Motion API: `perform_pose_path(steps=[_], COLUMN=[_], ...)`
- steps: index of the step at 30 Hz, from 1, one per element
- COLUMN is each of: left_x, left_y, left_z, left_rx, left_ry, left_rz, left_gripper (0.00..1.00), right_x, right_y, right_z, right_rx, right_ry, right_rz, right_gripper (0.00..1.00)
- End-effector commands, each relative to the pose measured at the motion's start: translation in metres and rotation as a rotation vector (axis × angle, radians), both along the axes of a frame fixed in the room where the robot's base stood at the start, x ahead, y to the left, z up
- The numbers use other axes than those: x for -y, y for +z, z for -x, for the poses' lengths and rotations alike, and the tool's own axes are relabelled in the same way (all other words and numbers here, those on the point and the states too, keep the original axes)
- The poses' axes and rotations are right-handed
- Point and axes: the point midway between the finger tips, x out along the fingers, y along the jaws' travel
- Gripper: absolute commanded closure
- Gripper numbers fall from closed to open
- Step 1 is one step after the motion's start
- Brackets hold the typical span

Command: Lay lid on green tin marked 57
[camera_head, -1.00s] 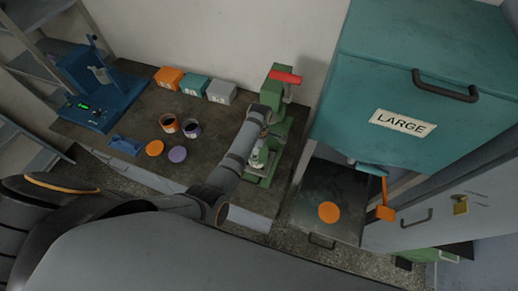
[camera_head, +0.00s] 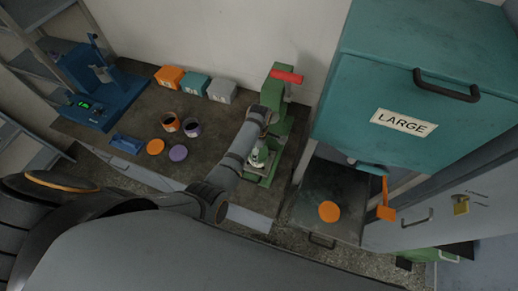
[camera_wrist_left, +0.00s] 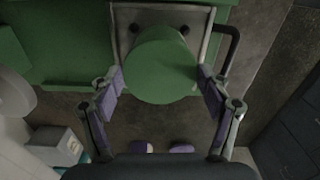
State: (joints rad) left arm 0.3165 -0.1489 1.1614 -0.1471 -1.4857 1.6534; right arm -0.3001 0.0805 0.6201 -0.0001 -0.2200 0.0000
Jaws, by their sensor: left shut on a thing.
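My left gripper (camera_wrist_left: 161,85) has its purple-padded fingers closed on both sides of a round green piece (camera_wrist_left: 160,72) with a plain flat top. Its side shows as a tall green wall, so I cannot tell whether it is the lid alone or the lid over a tin. Behind it lies a grey plate (camera_wrist_left: 122,22) on a green base (camera_wrist_left: 65,45). In the head view my left arm reaches over to the green press (camera_head: 276,115), and the gripper (camera_head: 258,158) is small there. No mark 57 is readable. My right gripper is not in view.
Orange (camera_head: 170,122) and purple (camera_head: 192,128) open tins stand on the dark bench, near an orange lid (camera_head: 155,146) and a purple lid (camera_head: 178,153). Orange, teal and grey boxes (camera_head: 221,91) line the wall. A teal LARGE cabinet (camera_head: 430,60) stands right, above an orange disc (camera_head: 329,211).

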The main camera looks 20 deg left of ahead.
Motion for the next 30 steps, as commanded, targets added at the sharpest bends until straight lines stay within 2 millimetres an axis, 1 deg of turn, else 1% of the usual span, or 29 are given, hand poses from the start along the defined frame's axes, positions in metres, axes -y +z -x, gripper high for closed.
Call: perform_pose_path(steps=[11,12,16,17,26,29,30], left_x=[0.000,0.000,0.000,0.000,0.000,0.000,0.000], left_y=[-0.001,-0.001,-0.001,-0.001,-0.001,0.004,0.010], left_z=[0.000,0.000,0.000,0.000,0.000,-0.001,-0.001], left_rx=[0.000,0.000,0.000,0.000,0.000,0.002,0.003], left_ry=[0.000,0.000,0.000,0.000,0.000,0.000,0.001], left_rz=[0.000,0.000,0.000,0.000,0.000,0.000,0.000], left_gripper=[0.40,0.19,0.02,0.00,0.00,0.00,0.00], right_x=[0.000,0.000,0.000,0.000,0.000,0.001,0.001], right_y=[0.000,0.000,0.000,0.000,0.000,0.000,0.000], right_z=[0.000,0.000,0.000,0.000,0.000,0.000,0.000], right_rx=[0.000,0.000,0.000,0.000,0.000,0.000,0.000], right_ry=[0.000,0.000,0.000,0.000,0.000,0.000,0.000], right_rz=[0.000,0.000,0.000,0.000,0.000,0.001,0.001], right_gripper=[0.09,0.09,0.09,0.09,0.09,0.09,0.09])
